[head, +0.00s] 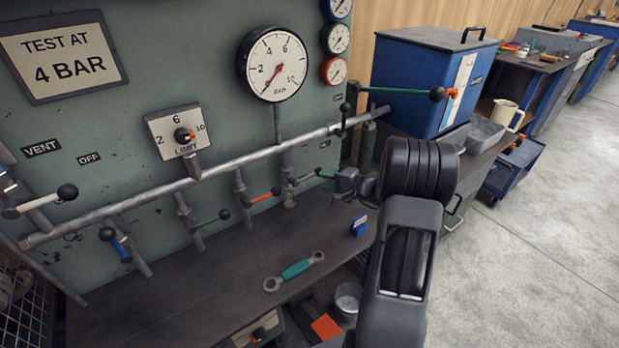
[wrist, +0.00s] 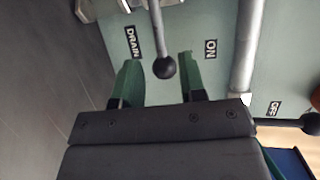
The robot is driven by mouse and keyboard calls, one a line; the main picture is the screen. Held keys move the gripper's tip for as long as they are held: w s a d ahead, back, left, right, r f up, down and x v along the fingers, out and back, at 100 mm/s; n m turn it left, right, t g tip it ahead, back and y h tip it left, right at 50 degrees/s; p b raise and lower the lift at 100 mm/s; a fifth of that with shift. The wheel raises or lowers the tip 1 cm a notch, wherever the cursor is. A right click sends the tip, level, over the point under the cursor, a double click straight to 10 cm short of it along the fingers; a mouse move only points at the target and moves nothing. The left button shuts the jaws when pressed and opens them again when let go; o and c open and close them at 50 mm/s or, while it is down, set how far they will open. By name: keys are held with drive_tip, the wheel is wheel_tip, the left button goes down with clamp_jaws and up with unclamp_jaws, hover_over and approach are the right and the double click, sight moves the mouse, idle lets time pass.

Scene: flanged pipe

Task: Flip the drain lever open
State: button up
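The drain lever shows in the wrist view as a thin grey rod ending in a black ball knob (wrist: 163,68), beside a DRAIN label (wrist: 133,42). My gripper (wrist: 158,61) is open, with one green finger on each side of the knob. Gaps show between the knob and both fingers, so it is not gripped. The lever's upper end runs to a metal valve fitting at the top edge of the wrist view. In the head view my gripper (head: 328,173) reaches the panel's lower right, and I cannot make out the drain knob there.
A grey pipe (head: 240,162) crosses the green panel with several other levers, including an orange-handled one (head: 265,196) and a green-handled one (head: 211,219) to the left. A green wrench (head: 295,270) and a small blue block (head: 358,226) lie on the bench below. A gauge (head: 274,64) hangs above.

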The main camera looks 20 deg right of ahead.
sight(310, 176)
drive_tip(key=x, duration=0.6)
drive_tip(key=shift+w+a, duration=0.15)
drive_tip(key=shift+w, duration=0.05)
drive_tip(key=shift+c, duration=0.4)
clamp_jaws()
